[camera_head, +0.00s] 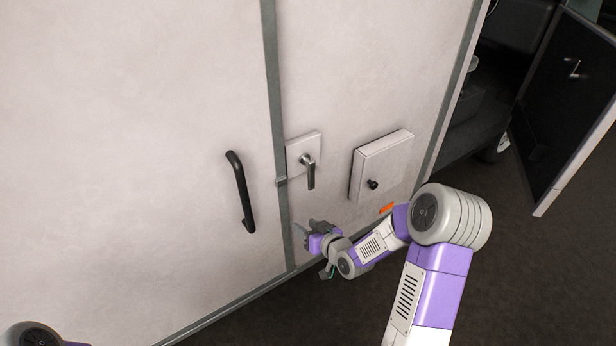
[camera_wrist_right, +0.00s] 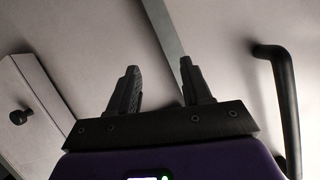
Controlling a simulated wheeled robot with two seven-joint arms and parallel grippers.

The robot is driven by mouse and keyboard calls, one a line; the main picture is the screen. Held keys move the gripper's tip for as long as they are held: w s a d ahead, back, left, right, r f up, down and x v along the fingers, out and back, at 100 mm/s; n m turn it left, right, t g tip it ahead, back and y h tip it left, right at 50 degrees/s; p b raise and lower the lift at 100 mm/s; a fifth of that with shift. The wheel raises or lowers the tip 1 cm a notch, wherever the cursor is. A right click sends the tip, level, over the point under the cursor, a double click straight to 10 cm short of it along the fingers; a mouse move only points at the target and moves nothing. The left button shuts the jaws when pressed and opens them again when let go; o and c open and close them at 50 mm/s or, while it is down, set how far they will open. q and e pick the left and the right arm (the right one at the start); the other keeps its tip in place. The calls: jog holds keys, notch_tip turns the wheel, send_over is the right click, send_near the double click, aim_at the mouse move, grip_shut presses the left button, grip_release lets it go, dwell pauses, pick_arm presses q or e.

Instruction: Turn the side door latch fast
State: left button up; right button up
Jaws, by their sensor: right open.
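The side door latch is a dark lever (camera_head: 309,170) on a pale square plate (camera_head: 297,147), beside the grey vertical strip of the side wall. Its lever points down. My right gripper (camera_head: 307,229) is below the lever, close to the wall and apart from the latch. In the right wrist view its two dark fingers (camera_wrist_right: 160,84) are spread with nothing between them. The latch cannot be made out in that view. Only a bit of my left arm shows at the bottom left of the head view; its gripper is out of frame.
A black bar handle (camera_head: 239,190) is left of the latch; it also shows in the wrist view (camera_wrist_right: 286,95). A pale box (camera_head: 378,160) with a black knob (camera_head: 373,184) juts out on the right. An open dark door (camera_head: 565,100) stands at the far right.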

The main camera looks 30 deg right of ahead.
aim_at(313, 175)
jog(key=d+r+n+t, duration=0.3)
jog(key=d+r+t, duration=0.25)
jog(key=r, duration=0.75)
jog(key=shift+g, duration=0.45)
jog(key=w, duration=0.7)
jog(key=shift+d+f+b, duration=0.2)
jog(key=shift+b, duration=0.15)
jog(key=shift+w, duration=0.6)
grip_shut()
